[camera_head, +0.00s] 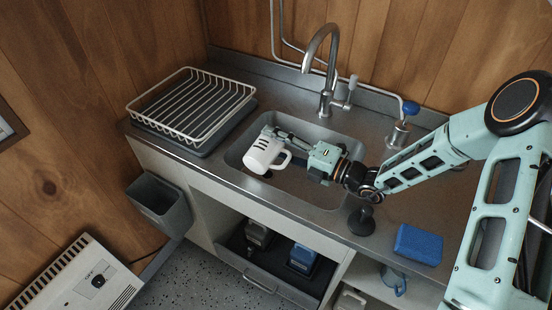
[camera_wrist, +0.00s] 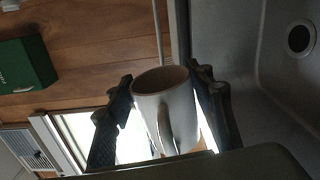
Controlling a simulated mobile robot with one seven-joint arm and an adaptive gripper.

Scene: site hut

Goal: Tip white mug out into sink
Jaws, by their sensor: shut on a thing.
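The white mug (camera_head: 259,154) with dark stripes is held over the left part of the sink (camera_head: 318,193), its handle toward the right. My gripper (camera_head: 276,143) is shut on it, reaching in from the right. In the wrist view the mug (camera_wrist: 166,112) sits between the two fingers (camera_wrist: 160,115), with its open mouth showing and a brownish inside. I cannot tell whether that is liquid or shadow. The mug looks tilted, but how far is unclear. The sink drain (camera_wrist: 299,38) shows at the right of the wrist view. No stream from the mug is visible.
A curved tap (camera_head: 327,75) stands behind the sink. A white wire dish rack (camera_head: 190,104) is left of it. A blue-topped dispenser (camera_head: 402,125), a black round object (camera_head: 362,221) and a blue sponge (camera_head: 418,244) stand or lie right of the sink. A grey bin (camera_head: 158,204) hangs at the counter's left end.

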